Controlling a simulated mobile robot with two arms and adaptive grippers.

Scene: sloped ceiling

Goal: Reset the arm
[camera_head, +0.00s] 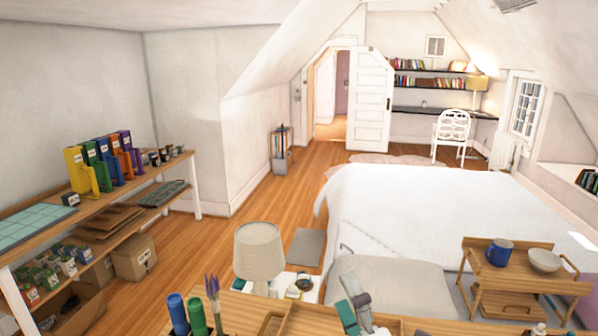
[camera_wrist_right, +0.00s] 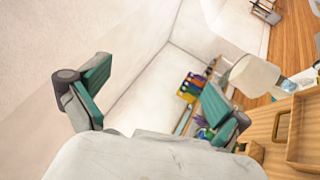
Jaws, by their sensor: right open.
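My right gripper (camera_head: 354,306) is at the bottom centre of the head view, above the wooden surface at the front edge. In the right wrist view its two green-padded fingers (camera_wrist_right: 154,86) stand wide apart, with nothing between them. My left gripper does not show in either view.
A wooden tray (camera_wrist_right: 305,135) and surface lie close by the right gripper. A lamp (camera_head: 259,250), a blue bottle (camera_head: 178,312) and a green bottle (camera_head: 197,317) stand to its left. A bed (camera_head: 430,210) lies beyond. A wooden stand (camera_head: 490,283) holds a mug and bowl.

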